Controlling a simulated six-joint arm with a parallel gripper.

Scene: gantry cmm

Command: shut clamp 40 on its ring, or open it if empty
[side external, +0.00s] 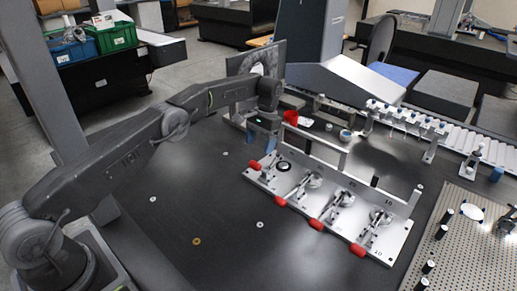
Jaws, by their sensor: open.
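A pale clamp plate (345,231) lies on the dark table with a row of toggle clamps. Several red handles lie low along its front edge, including one at the left end (254,165). A dark ring (283,167) shows uncovered near the plate's left end. Silver clamps (308,186) stand to its right. The number 40 is not readable, so I cannot tell which clamp bears it. My gripper (264,124) is open above and behind the plate's left end; its fingertips are hard to make out.
A raised rail (352,174) on posts runs along the plate's back. A roller conveyor (474,146) and a perforated plate (462,245) lie to the right.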

